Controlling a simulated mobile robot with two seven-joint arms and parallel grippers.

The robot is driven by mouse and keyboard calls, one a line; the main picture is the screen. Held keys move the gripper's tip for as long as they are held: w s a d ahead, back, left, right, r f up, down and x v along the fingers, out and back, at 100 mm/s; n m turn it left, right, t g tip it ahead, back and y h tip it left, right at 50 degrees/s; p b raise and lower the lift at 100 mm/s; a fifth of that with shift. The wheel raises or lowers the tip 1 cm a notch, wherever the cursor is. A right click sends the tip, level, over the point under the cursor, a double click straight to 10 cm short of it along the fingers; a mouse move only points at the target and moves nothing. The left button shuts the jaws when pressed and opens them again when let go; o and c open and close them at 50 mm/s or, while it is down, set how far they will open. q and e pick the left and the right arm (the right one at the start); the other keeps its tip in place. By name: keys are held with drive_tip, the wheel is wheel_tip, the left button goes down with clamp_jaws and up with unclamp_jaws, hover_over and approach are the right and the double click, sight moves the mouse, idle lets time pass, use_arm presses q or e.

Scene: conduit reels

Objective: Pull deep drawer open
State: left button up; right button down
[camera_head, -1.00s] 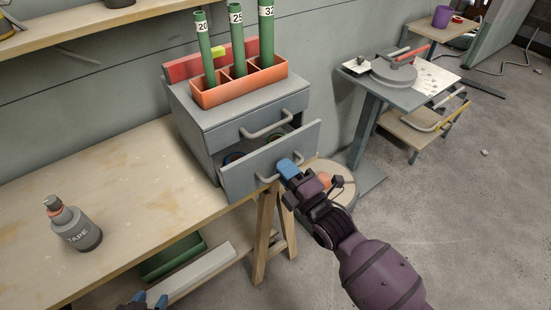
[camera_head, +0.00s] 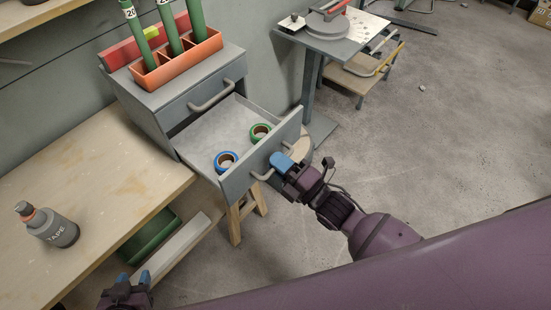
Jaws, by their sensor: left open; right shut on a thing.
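The deep drawer (camera_head: 240,182) is the lower drawer of a small grey cabinet (camera_head: 150,122) on the workbench, and it stands well out with its inside visible. A blue tape roll (camera_head: 226,168) and a green tape roll (camera_head: 254,139) lie in it. My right gripper (camera_head: 277,165) is shut on the drawer's handle (camera_head: 262,176) at the drawer front; its blue fingertips cover part of the handle. My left gripper (camera_head: 134,280) is open and empty at the bottom edge of the view, below the bench front and away from the cabinet.
The upper drawer (camera_head: 208,101) is shut. An orange holder (camera_head: 180,70) with green tubes stands on the cabinet. A tape bottle (camera_head: 48,225) stands on the bench (camera_head: 110,190). A green crate (camera_head: 150,240) sits below. Floor at right is open.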

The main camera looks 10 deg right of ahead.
drive_tip(key=c, duration=1.2)
unclamp_jaws()
drive_tip(key=shift+s, duration=0.1)
drive_tip(key=v, duration=1)
drive_tip(key=shift+s+d, duration=0.2)
drive_tip(key=shift+d, duration=0.05)
